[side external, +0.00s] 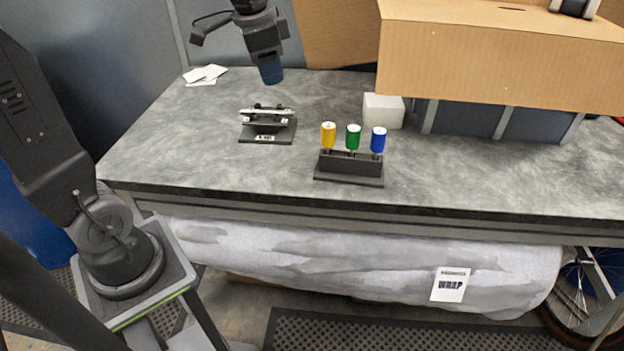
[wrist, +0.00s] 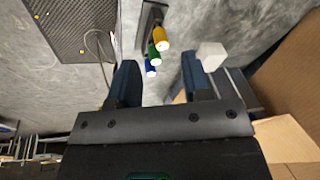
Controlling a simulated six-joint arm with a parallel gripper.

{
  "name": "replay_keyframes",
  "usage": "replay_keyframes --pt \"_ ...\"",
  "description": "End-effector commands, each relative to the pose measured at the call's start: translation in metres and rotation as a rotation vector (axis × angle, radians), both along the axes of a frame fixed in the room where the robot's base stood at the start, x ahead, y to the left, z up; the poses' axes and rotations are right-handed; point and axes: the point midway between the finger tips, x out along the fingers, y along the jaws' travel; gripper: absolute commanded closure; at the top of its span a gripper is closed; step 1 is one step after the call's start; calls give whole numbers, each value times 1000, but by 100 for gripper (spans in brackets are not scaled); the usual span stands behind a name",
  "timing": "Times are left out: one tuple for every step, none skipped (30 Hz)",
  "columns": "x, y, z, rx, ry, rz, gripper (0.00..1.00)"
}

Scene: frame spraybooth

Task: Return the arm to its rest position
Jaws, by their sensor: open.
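My gripper (side external: 271,72) hangs above the back left of the grey workbench (side external: 210,150) in the side external view, with its fingers pointing down. In the wrist view my gripper (wrist: 155,82) has its two blue fingers spread apart, with nothing held between them. A dark rack (side external: 348,168) with a yellow, a green and a blue spool stands on the bench, in front and to the right of my gripper. The same yellow spool (wrist: 160,38) shows beyond the fingers in the wrist view.
A dark stand (side external: 266,131) labelled with a tag holds a small metal piece. A white block (side external: 383,110) stands behind the rack. A large cardboard box (side external: 500,60) and dark bins (side external: 470,119) fill the back right. White papers (side external: 205,75) lie at the back left. The front left bench is clear.

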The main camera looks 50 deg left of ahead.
Motion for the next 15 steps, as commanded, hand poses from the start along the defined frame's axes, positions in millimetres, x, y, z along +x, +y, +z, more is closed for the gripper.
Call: replay_keyframes --pt "-20 -17 2 -10 -36 32 56" --pt "-31 -25 2 -18 -55 57 56" --pt "-44 -36 0 -31 -81 90 56" --pt "-55 -43 -1 -42 -100 114 56" --pt "-65 -50 -3 -54 -119 138 56" --pt "-79 -58 -7 -71 -142 169 56" --pt "-88 -63 -10 -84 -159 191 56" --pt "-98 -68 -14 -98 -175 213 56" --pt "-109 -74 -18 -116 -194 239 56" --pt "-116 -77 -22 -129 -207 257 56" --pt "-123 -80 -26 -141 -218 274 56" --pt "-130 -84 -30 -157 -232 294 56" --pt "-135 -86 -33 -166 -239 307 56" --pt "-140 -88 -36 -175 -245 317 56" --pt "-144 -89 -39 -185 -254 331 56"
